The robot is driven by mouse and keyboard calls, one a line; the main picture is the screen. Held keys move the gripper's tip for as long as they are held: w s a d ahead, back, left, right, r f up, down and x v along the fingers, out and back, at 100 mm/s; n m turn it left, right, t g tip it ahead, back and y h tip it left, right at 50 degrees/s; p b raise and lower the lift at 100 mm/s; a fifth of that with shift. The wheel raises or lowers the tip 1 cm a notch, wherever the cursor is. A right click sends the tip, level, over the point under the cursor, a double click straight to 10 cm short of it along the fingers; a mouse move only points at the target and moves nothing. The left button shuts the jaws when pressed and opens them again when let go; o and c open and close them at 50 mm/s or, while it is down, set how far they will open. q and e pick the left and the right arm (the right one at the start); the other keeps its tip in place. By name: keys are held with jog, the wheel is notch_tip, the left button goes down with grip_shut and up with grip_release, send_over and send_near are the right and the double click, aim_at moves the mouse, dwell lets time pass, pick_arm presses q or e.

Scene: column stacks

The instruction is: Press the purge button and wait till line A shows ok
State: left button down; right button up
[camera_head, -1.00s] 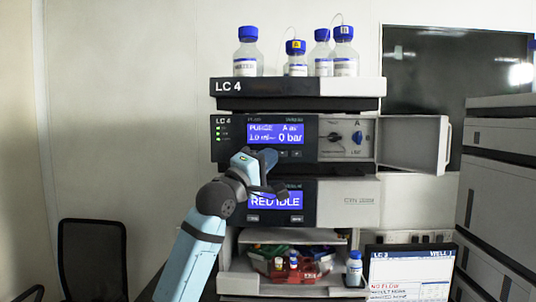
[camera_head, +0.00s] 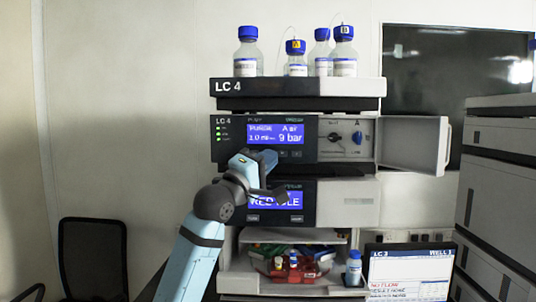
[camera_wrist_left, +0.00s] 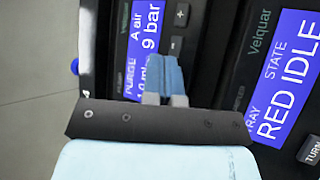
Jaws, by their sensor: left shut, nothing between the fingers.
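The pump module (camera_head: 226,152) of the LC 4 stack has a blue display (camera_head: 274,134) that reads PURGE, A air, 1.0 ml and 9 bar. The same display (camera_wrist_left: 150,30) shows in the left wrist view. My left gripper (camera_wrist_left: 165,70) is shut and empty, close to the front panel below this display. Contact with the panel cannot be told. My right gripper is not in view.
The lower module's display (camera_wrist_left: 285,75) reads RED IDLE. Several blue-capped bottles (camera_head: 247,52) stand on top of the stack. An opened door (camera_head: 414,146) sticks out at the right. Below are a tray with vials (camera_head: 292,268) and a monitor (camera_head: 408,272) labelled LC 3.

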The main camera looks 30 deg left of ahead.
pick_arm(q)
jog(key=shift+s+d+p, duration=0.25)
jog(key=shift+s+d, duration=0.2)
jog(key=shift+s, duration=0.25)
jog(key=shift+s+d+p, duration=0.2)
jog(key=shift+s+d, duration=0.2)
jog(key=shift+s, duration=0.3)
jog(key=shift+s+d+p, duration=0.25)
jog(key=shift+s+d, duration=0.2)
jog(key=shift+s, duration=0.25)
dwell(3.5)
